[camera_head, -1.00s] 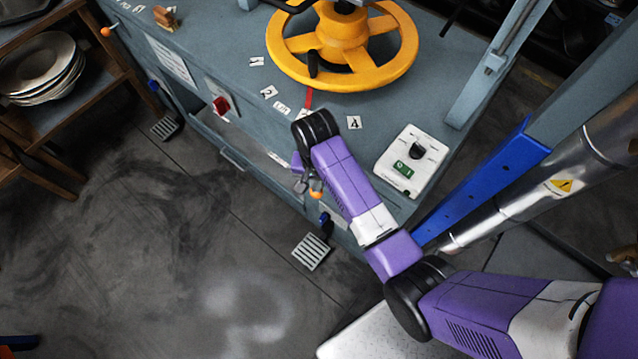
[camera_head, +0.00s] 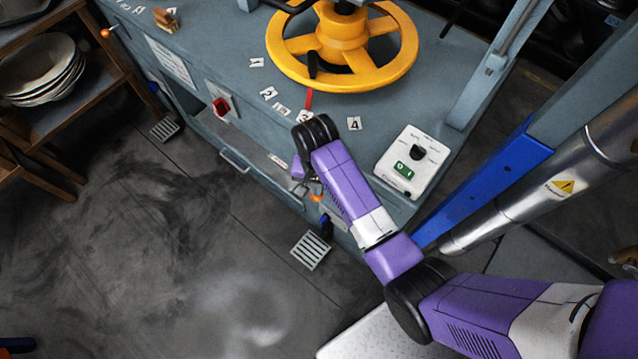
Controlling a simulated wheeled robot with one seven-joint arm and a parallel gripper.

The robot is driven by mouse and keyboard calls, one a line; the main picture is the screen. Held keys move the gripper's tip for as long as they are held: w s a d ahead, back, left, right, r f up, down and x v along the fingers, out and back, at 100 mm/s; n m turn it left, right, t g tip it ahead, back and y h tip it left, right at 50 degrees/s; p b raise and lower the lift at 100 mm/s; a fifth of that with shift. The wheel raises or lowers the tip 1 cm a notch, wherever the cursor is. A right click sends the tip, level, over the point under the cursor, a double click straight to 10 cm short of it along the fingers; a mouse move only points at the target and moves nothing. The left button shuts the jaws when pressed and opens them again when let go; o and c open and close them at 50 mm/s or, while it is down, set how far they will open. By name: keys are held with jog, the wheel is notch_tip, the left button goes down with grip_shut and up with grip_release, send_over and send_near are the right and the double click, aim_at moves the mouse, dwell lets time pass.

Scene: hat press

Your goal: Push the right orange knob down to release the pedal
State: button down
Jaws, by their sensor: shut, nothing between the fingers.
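The right orange knob (camera_head: 317,198) is on the front of the grey-blue press, at the middle of the head view. It is small and partly covered by my gripper (camera_head: 311,188), which is shut and empty, right at the knob. I cannot tell for sure whether they touch. The right pedal (camera_head: 311,251), a ribbed light metal plate, is low at the front of the press below the knob. The left orange knob (camera_head: 106,32) and the left pedal (camera_head: 165,128) are at the far left end of the press.
A yellow handwheel (camera_head: 342,45) and a white control box (camera_head: 412,161) are on the press top (camera_head: 300,20). A red switch (camera_head: 221,106) is on its front. A wooden shelf with plates (camera_head: 40,68) stands at left. The floor in front is clear.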

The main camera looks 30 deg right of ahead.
notch_tip(320, 180, up, 8)
jog(key=p, duration=0.7)
jog(key=shift+f+p, duration=0.2)
jog(key=shift+p, duration=0.1)
dwell(0.6)
jog(key=w+d+r+n+t, duration=0.2)
jog(key=w+r+n+t, duration=0.2)
jog(key=w+r+t, duration=0.4)
jog(key=s+a+r+n+t+b, duration=0.1)
jog(key=s+r+n+t, duration=0.15)
jog(key=s+r, duration=0.45)
jog(key=s+r+n+t+b, duration=0.1)
jog(key=s+r+t+b, duration=0.2)
jog(key=s, duration=0.7)
jog(key=s+a+r+n+t, duration=0.15)
jog(key=s+r+t, duration=0.3)
jog(key=s, duration=0.45)
jog(key=s+g+b, duration=0.1)
jog(key=s+g, duration=0.2)
jog(key=s, duration=0.7)
jog(key=shift+d+f+m+b, duration=0.15)
jog(key=shift+d+m+b, duration=0.15)
jog(key=shift+b, duration=0.1)
